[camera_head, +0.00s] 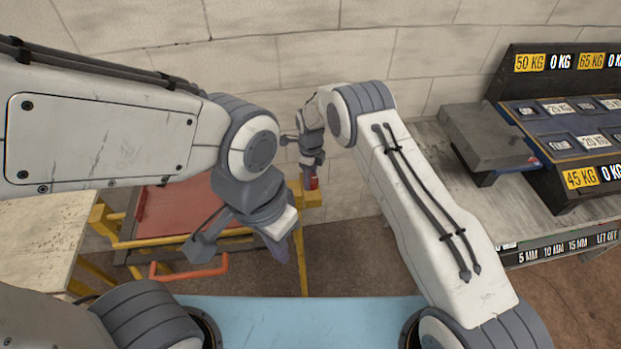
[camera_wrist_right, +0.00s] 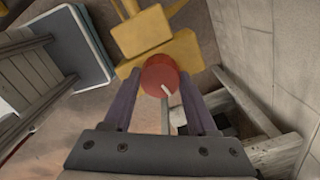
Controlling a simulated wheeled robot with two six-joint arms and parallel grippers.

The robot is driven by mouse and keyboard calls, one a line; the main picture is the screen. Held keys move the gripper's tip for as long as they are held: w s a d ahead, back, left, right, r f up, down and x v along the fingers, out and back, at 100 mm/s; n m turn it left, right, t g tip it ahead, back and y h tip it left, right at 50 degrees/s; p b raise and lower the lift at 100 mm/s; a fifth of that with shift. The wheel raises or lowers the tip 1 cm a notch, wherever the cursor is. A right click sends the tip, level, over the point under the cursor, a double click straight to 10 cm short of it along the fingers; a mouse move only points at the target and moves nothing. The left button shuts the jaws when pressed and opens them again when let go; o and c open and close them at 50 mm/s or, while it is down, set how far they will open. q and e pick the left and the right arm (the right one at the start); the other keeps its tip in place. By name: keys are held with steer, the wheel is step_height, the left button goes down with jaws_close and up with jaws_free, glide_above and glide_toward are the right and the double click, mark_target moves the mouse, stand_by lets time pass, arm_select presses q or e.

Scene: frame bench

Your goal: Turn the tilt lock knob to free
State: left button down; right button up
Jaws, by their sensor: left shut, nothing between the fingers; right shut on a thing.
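The red round tilt lock knob (camera_wrist_right: 160,75) is in the right wrist view, with a short pale mark on its face, next to yellow frame parts. In the head view it is a small red piece (camera_head: 313,183) at the right end of the yellow frame. My right gripper (camera_wrist_right: 161,98) is shut on the knob, one finger on either side. In the head view the right gripper (camera_head: 311,180) partly hides the knob. My left gripper (camera_head: 279,248) is shut and empty, in front of the frame and left of the knob. I cannot read any knob marking.
The yellow frame (camera_head: 302,262) carries a red panel (camera_head: 175,208) and an orange-red handle (camera_head: 192,272). A pale wooden top (camera_head: 35,230) stands at left. A grey bench (camera_head: 435,165) with weight labels is at right. A block wall (camera_head: 285,60) stands close behind.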

steer(key=n+b, duration=0.3)
steer(key=shift+f, duration=0.2)
steer(key=n+b, duration=0.2)
steer(key=shift+n, duration=0.4)
steer(key=n+b, duration=0.2)
steer(key=n, duration=0.1)
steer(key=shift+r+n, duration=0.15)
steer(key=shift+n, duration=0.15)
steer(key=n+b, duration=0.2)
steer(key=n, duration=0.2)
steer(key=shift+n, duration=0.3)
steer(key=n+b, duration=0.1)
steer(key=n, duration=0.3)
steer(key=shift+r+n, duration=0.1)
steer(key=shift+n, duration=0.2)
steer(key=n+b, duration=0.1)
steer(key=n, duration=0.8)
steer(key=shift+n, duration=0.4)
steer(key=n, duration=0.4)
steer(key=shift+w+r+n+b, duration=0.1)
steer(key=shift+n+b, duration=0.2)
